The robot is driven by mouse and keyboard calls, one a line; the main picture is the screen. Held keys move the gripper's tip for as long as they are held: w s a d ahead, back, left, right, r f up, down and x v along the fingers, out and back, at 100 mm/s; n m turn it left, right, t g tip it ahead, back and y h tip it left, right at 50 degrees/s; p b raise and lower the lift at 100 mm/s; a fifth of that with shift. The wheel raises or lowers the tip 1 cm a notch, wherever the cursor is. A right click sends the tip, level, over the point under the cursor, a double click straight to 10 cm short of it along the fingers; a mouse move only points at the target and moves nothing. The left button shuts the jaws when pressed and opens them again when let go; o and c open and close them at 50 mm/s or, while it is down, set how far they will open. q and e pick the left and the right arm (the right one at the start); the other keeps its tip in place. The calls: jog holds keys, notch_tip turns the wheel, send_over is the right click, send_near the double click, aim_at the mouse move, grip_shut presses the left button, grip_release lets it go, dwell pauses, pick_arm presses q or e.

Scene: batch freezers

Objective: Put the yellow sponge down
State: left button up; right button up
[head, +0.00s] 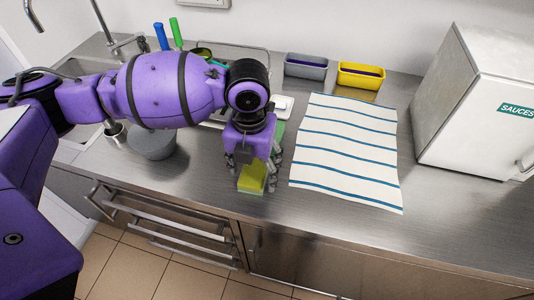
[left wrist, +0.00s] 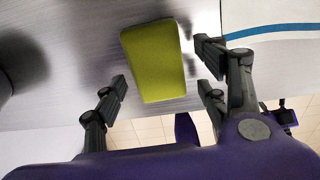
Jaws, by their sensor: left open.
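The yellow sponge (head: 252,178) is near the front edge of the steel counter, below my left gripper (head: 252,170). In the left wrist view the sponge (left wrist: 155,62) shows as a yellow-green block between the spread fingers of the left gripper (left wrist: 162,80). Gaps show between the sponge and the fingers on both sides. The sponge appears to lie flat on the counter, though its underside is hidden. My left gripper is open and points down.
A striped towel (head: 345,150) lies right of the gripper. Behind it stand a grey bin (head: 306,67) and a yellow bin (head: 361,76). A grey pot (head: 152,143) is at left. A white sauces cabinet (head: 480,100) stands at right. A green item (head: 279,131) is just behind the gripper.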

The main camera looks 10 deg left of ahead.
aim_at(253, 174)
pick_arm(q)
notch_tip(253, 174, up, 5)
jog(key=shift+f, duration=0.1)
jog(key=shift+r, duration=0.6)
pick_arm(e)
jog(key=shift+d, duration=0.3)
jog(key=shift+a, duration=0.15)
pick_arm(q)
jog(key=shift+s, duration=0.1)
pick_arm(e)
jog(key=shift+s, duration=0.1)
